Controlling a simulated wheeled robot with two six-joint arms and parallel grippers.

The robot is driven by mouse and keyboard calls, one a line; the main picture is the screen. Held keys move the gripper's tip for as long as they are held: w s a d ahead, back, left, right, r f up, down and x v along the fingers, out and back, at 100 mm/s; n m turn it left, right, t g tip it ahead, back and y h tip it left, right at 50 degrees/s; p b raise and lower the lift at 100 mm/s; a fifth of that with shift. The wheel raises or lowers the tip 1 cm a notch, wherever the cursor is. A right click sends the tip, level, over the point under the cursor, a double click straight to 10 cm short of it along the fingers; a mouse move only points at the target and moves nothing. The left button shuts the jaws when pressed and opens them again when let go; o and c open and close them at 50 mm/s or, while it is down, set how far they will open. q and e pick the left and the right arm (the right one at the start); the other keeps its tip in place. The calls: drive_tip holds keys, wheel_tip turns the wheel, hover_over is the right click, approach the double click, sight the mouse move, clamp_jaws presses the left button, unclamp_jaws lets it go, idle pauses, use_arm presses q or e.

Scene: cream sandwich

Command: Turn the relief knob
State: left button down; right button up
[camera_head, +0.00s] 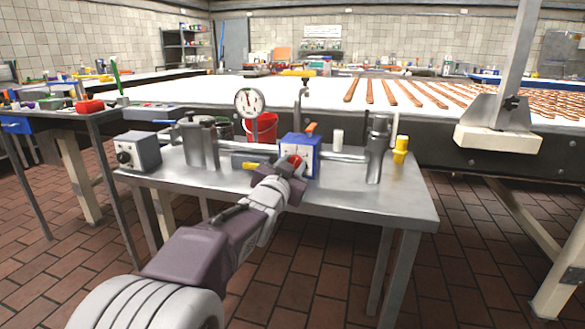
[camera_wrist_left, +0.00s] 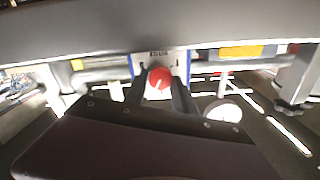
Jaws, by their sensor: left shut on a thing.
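The relief knob is a red round knob (camera_head: 296,161) on the front of a blue-and-white box (camera_head: 309,148) at the middle of the metal table. In the left wrist view the red knob (camera_wrist_left: 160,79) shows a pale line on its face and sits between the two dark fingers. My left gripper (camera_head: 290,168) reaches in from below and is shut on the red knob. In the left wrist view the gripper (camera_wrist_left: 161,92) has a finger on each side of the knob. My right gripper is not in view.
On the metal table (camera_head: 400,203) stand a grey box with a black dial (camera_head: 137,152), a round gauge (camera_head: 250,102), a yellow item (camera_head: 401,149) and pipes. A red bucket (camera_head: 261,127) is behind. A conveyor (camera_head: 200,97) with brown bars runs behind.

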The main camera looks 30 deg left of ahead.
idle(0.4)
use_arm(q)
drive_tip(key=c, duration=1)
unclamp_jaws()
drive_tip(key=p+v, duration=0.1)
drive_tip(key=v, duration=0.1)
drive_tip(key=p+v, duration=0.1)
drive_tip(key=r+p+v, duration=0.1)
drive_tip(key=v, duration=0.1)
drive_tip(key=shift+s+d, duration=0.1)
drive_tip(key=shift+s, duration=0.2)
drive_tip(key=s+p, duration=0.2)
drive_tip(key=s+f+p, duration=0.1)
drive_tip(key=p, duration=0.1)
drive_tip(key=shift+s+d, duration=0.15)
drive_tip(key=shift+d, duration=0.25)
